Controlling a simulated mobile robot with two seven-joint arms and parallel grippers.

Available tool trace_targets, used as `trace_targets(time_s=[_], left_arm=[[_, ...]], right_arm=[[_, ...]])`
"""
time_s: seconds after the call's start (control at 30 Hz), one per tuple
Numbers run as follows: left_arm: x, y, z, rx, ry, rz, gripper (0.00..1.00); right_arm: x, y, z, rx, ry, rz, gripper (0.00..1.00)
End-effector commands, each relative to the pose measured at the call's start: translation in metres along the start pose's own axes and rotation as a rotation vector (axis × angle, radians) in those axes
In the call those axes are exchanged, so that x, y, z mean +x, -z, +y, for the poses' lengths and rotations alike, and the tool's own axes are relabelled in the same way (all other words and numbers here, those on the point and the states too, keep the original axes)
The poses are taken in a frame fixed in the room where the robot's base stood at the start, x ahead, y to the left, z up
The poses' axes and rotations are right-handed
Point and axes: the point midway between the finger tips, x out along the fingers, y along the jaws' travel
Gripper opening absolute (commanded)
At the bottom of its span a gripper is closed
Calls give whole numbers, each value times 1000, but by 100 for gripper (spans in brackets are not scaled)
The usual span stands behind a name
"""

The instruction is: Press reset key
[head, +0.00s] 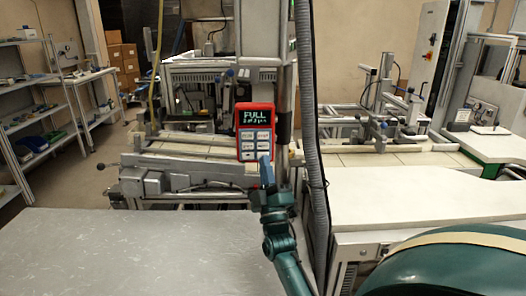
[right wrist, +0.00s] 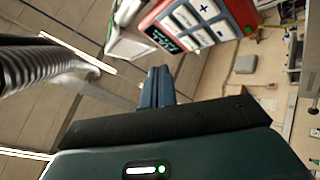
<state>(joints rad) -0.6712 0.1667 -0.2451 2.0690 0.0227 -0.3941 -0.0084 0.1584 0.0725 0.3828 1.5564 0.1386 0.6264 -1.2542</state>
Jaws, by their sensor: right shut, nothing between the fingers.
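A red counter box (head: 257,131) with a dark display reading "FULL" and light keys below it stands upright at the centre of the head view. It shows tilted at the top of the right wrist view (right wrist: 222,12), where a plus and a minus key can be read; I cannot make out which key is reset. My right gripper (head: 265,160) is shut and empty, its blue fingertips in front of the box's lower right part in the head view. In the right wrist view the fingertips (right wrist: 158,72) appear below the box; contact cannot be told. My left gripper is out of view.
A ribbed grey hose (head: 306,90) hangs just right of the box. A grey table (head: 120,250) lies at the front left, bare. A white worktop (head: 420,195) is at the right. Shelves (head: 35,100) stand at the far left.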

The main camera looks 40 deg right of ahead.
Motion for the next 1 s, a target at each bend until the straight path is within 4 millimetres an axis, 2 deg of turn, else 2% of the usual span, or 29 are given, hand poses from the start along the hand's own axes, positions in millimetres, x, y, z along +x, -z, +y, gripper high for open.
trace_targets(time_s=[0.23, 0.43, 1.0], left_arm=[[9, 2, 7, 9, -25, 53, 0], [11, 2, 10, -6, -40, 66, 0], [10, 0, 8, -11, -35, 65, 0]], right_arm=[[22, -19, -20, -1, -1, 0, 0], [34, -26, -27, -1, -1, 1, 0], [38, -28, -28, 0, 0, 0, 0]])
